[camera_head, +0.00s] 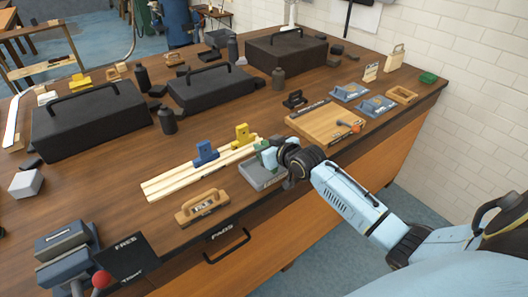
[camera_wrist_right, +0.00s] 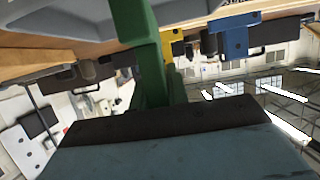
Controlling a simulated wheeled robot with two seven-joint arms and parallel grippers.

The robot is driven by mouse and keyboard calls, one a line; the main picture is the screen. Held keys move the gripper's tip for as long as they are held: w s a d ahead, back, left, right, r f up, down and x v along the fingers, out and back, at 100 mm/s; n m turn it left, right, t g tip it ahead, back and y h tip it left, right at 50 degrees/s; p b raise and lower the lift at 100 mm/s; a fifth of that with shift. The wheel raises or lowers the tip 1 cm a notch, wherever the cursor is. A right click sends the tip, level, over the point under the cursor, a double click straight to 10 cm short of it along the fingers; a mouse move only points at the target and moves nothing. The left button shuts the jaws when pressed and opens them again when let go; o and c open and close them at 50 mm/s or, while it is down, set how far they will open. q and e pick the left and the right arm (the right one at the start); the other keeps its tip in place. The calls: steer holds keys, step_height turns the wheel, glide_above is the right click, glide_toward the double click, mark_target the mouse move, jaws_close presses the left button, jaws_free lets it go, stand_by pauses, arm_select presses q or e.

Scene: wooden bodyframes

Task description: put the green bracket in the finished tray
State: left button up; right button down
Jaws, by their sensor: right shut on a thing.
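The green bracket (camera_head: 266,156) is at my right gripper (camera_head: 286,160), just above or in a shallow grey tray (camera_head: 256,183) near the table's front edge. In the right wrist view the green bracket (camera_wrist_right: 148,50) runs down to the gripper, which is shut on it; the fingertips are mostly hidden. The grey tray's rim (camera_wrist_right: 70,20) shows beside the bracket there. I cannot tell whether the bracket touches the tray floor, and I cannot read a label that names this tray as the finished one. My left gripper is not in view.
A blue bracket (camera_head: 206,152) and a yellow bracket (camera_head: 243,134) stand on pale wooden strips (camera_head: 170,185) left of the tray. A wooden block with a handle (camera_head: 202,206) is in front. A wooden board (camera_head: 325,124) lies right of the tray. Black toolboxes (camera_head: 90,118) stand behind.

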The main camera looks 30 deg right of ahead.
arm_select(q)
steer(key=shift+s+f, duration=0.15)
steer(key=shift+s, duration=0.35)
arm_select(e)
steer(key=shift+f, duration=0.85)
steer(key=shift+f, duration=0.15)
steer(key=c, duration=1.4)
jaws_free()
steer(key=shift+o, duration=0.2)
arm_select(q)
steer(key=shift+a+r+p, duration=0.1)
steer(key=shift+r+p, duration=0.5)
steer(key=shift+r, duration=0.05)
arm_select(e)
steer(key=v, duration=1.2)
